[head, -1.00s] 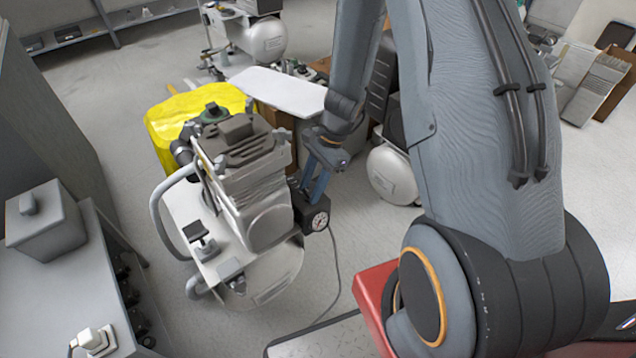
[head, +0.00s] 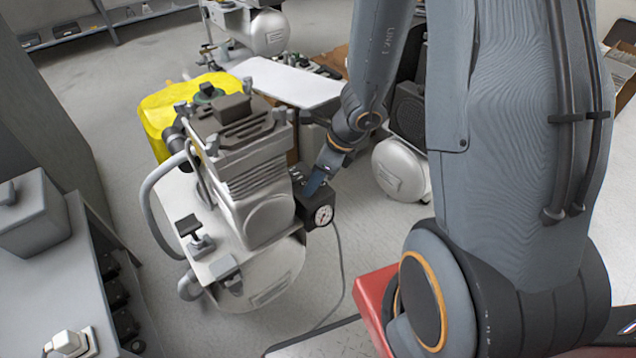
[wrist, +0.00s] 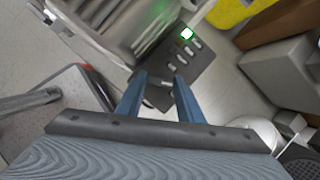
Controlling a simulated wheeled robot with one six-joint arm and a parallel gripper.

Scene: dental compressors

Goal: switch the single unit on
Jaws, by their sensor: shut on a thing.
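The single compressor unit (head: 245,175) stands upright on the floor left of my arm, with a ribbed grey pump head above a white tank. A black control box (head: 312,208) with a round pressure gauge (head: 323,215) is on its right side. My gripper (head: 312,188) is at the top of this box. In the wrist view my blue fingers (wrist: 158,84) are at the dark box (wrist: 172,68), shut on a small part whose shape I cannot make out. A bright green-white light (wrist: 187,33) glows near a row of small pale marks on the box.
A yellow cloth or container (head: 160,125) and a white board (head: 285,82) are behind the unit. Another white tank (head: 402,170) stands to the right. A cable (head: 343,265) hangs from the box to the floor. A grey bench (head: 45,265) is at the left; open floor lies between.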

